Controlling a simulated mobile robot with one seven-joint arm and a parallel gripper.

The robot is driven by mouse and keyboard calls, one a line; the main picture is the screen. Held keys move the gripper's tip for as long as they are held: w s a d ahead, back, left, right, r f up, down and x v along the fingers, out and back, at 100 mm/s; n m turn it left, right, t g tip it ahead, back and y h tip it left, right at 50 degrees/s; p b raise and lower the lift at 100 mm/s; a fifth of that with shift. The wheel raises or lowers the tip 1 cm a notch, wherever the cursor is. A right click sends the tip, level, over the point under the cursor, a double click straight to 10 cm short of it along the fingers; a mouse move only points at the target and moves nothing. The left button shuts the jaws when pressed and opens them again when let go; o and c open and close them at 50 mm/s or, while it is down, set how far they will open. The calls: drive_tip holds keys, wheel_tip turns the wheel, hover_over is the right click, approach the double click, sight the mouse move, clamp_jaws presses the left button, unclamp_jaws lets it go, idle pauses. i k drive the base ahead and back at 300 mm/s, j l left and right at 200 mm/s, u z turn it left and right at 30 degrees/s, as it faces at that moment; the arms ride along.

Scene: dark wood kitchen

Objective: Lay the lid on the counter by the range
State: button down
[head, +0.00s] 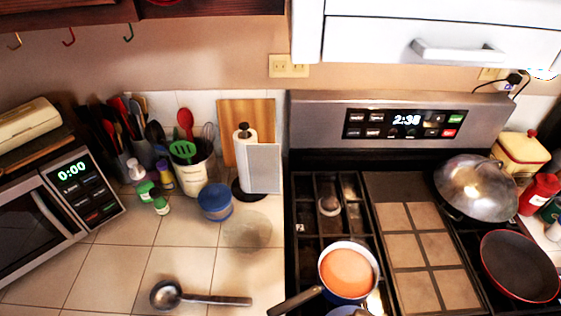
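A faint, see-through round disc (247,231) lies on the tiled counter (190,262), left of the range (330,165). It looks like a clear glass lid, but its edge and knob are hard to make out. A shiny domed metal piece (477,188), which may be a lid or cover, sits on the back right of the range. An uncovered pot of orange food (347,270) stands on the left burners, its handle pointing down and left. My gripper is not in view.
A ladle (195,296) lies at the front of the counter. A blue lidded container (215,203), paper towel holder (242,165), utensil crock (192,172) and small jars (153,193) stand behind. A red-rimmed pan (519,266) is at right. Bare tiles lie between ladle and disc.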

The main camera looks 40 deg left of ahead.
sight(180, 247)
drive_tip(key=i+j+u, duration=0.1)
drive_tip(key=i+u, duration=0.3)
drive_tip(key=j+u, duration=0.2)
drive_tip(key=u, duration=0.25)
drive_tip(key=i+j+u, duration=0.1)
drive_tip(key=u, duration=0.4)
drive_tip(key=i+j+u, duration=0.1)
drive_tip(key=u, duration=0.35)
drive_tip(key=j, duration=0.1)
